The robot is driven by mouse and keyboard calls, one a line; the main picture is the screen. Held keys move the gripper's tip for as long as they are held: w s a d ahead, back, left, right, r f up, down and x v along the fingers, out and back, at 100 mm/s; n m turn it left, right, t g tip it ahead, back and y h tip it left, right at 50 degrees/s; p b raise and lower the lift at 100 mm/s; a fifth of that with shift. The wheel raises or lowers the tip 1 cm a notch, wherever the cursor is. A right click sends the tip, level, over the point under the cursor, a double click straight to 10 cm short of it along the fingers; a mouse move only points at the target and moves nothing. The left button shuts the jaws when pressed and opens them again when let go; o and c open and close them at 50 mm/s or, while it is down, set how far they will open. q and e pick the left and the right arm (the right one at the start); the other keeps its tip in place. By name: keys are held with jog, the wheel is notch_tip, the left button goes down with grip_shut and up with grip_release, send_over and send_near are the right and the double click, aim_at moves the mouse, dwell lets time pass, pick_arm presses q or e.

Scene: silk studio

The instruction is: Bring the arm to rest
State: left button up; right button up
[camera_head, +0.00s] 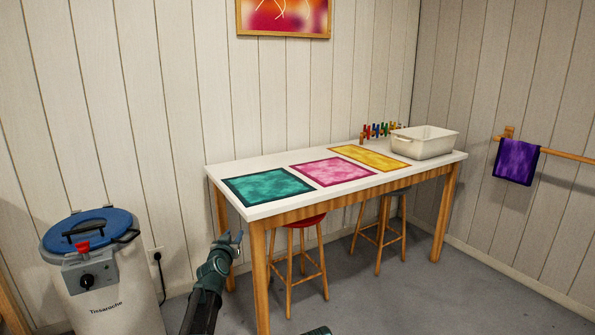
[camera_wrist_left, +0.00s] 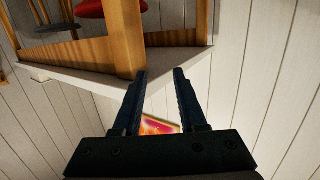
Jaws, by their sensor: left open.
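In that view the table edge and leg show upside down beyond the fingertips.
A white table (camera_head: 385,179) with teal, pink and yellow cloths bears a white tub (camera_head: 424,141). Stools (camera_head: 303,262) stand beneath it. A steamer pot with blue lid (camera_head: 100,270) stands at left. A purple cloth (camera_head: 516,162) hangs on a rail. Grey floor is free at right.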

pick_arm(q)
jog(key=s+d+f+m+g+h, duration=0.1)
jog(key=s+d+f+g, duration=0.2)
jog(key=s+f+g, duration=0.5)
jog(key=s+d+f+m+g+h, duration=0.1)
jog(key=s+d+f, duration=0.4)
jog(key=s, duration=0.7)
jog(key=s+a+f+n+g+y, duration=0.1)
jog(key=s+a+f+g, duration=0.15)
jog(key=s, duration=0.75)
jog(key=s+a+f+n+g+y, duration=0.1)
jog(key=s+f+g+y, duration=0.2)
jog(key=s, duration=0.6)
jog(key=s+d+m+g, duration=0.2)
jog(key=s+d+m, duration=0.25)
jog(key=d, duration=0.55)
notch_tip(320, 180, up, 36)
jog(key=p, duration=3.6)
jog(key=shift+s+d+n, duration=0.15)
jog(key=shift+d+n, duration=0.1)
jog(key=shift+n, duration=0.2)
jog(key=shift+a+f, duration=0.1)
